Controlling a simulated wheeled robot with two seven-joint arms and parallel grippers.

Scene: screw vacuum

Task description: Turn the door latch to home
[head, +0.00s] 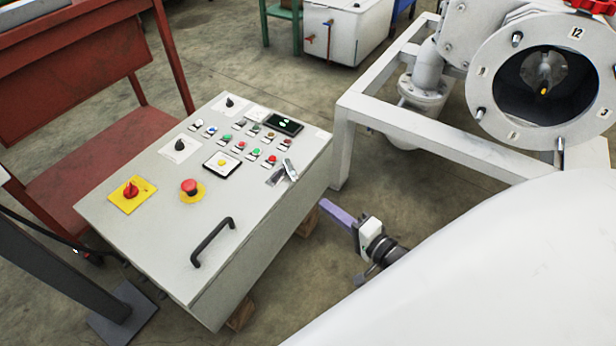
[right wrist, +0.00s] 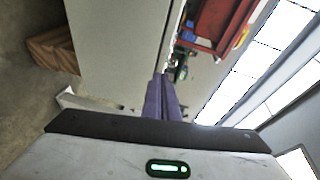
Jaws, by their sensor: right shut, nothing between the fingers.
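The grey control cabinet (head: 150,225) stands at the centre left with its sloped panel facing up. A silver latch handle (head: 290,170) sits near the panel's right edge, angled across a dark plate. My right gripper (head: 326,204) is to the right of the cabinet and below the latch in the head view, with its purple fingers pointing up-left. It is shut, empty and apart from the latch. The right wrist view shows the purple fingers (right wrist: 158,82) together beside the grey cabinet side (right wrist: 115,45). I cannot make out the latch there. My left gripper is not in view.
The panel carries several buttons, a red emergency knob (head: 190,186), a red switch (head: 131,190) and a black bar handle (head: 212,242). A white metal frame (head: 440,142) with a round flanged port (head: 480,85) stands right. A red bench (head: 70,150) is left.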

